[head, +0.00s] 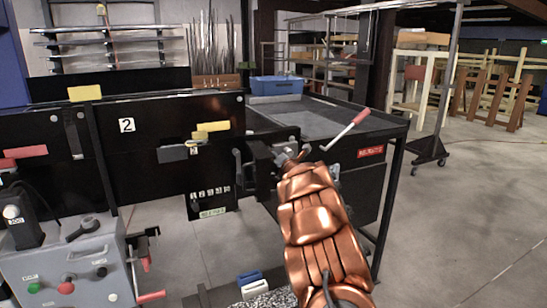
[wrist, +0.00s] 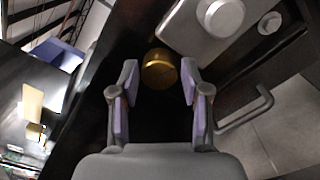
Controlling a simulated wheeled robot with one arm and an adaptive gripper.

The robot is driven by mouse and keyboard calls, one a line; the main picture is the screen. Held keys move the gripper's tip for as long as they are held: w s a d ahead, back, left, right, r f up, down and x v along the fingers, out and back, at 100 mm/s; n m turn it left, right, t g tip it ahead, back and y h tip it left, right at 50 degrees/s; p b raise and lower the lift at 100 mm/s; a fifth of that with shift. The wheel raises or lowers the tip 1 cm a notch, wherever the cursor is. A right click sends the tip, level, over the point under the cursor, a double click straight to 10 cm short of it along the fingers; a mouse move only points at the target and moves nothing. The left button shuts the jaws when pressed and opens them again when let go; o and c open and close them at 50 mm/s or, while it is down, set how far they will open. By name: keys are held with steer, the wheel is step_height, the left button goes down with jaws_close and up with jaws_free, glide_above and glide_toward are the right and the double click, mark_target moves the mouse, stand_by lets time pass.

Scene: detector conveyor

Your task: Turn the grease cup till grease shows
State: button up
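The grease cup (wrist: 160,70) appears as a round brass-coloured cap in the wrist view, beside a grey metal housing (wrist: 195,30). My gripper (wrist: 159,84) is open, with one purple-padded finger on each side of the cup. A narrow dark gap shows between the cup and each pad, so neither pad visibly touches it. I cannot tell how deep the cup sits between the fingers. No grease is visible on it. In the head view my gripper (head: 293,154) is small and partly hidden by my copper-coloured arm at the black machine's corner; the cup cannot be made out there.
A red-handled lever (head: 345,130) rises just right of my gripper. A black table (head: 330,112) with a blue bin (head: 276,85) lies behind. Black panels (head: 160,140) and a grey control box (head: 75,270) stand left. In the wrist view, a bent grey handle (wrist: 250,110) is right of the fingers.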

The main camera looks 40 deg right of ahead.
steer(key=shift+o, duration=1.2)
steer(key=v, duration=1.2)
steer(key=shift+w, duration=0.1)
